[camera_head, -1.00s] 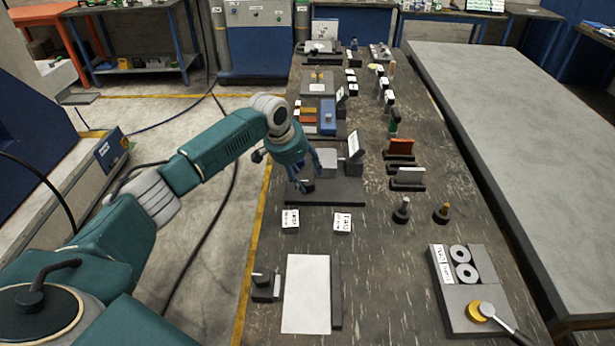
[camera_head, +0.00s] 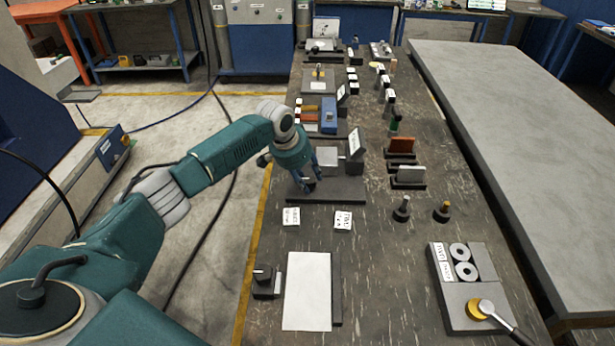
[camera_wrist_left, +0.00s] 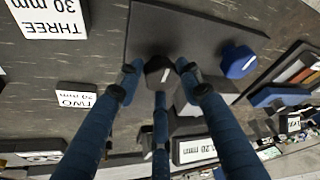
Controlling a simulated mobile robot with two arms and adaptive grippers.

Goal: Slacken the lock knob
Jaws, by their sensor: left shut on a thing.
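A dark knob with a white mark (camera_wrist_left: 160,72) stands on a dark base plate (camera_wrist_left: 190,25) in the left wrist view. My left gripper (camera_wrist_left: 158,70) is shut on this dark knob, with fingers on both sides and a third finger below it in the picture. A blue knob with a white mark (camera_wrist_left: 238,62) sits apart to its right on the same plate. In the head view my left gripper (camera_head: 306,184) is low over the near left part of the base plate (camera_head: 345,188); its fingers mostly hide the knob there. My right gripper is out of view.
A tilted display (camera_head: 356,142) stands at the plate's back right. Two white label blocks (camera_head: 291,216) (camera_head: 342,220) lie in front of it. A blue device (camera_head: 328,116) is behind. Two small posts (camera_head: 402,209) (camera_head: 442,211) stand to the right.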

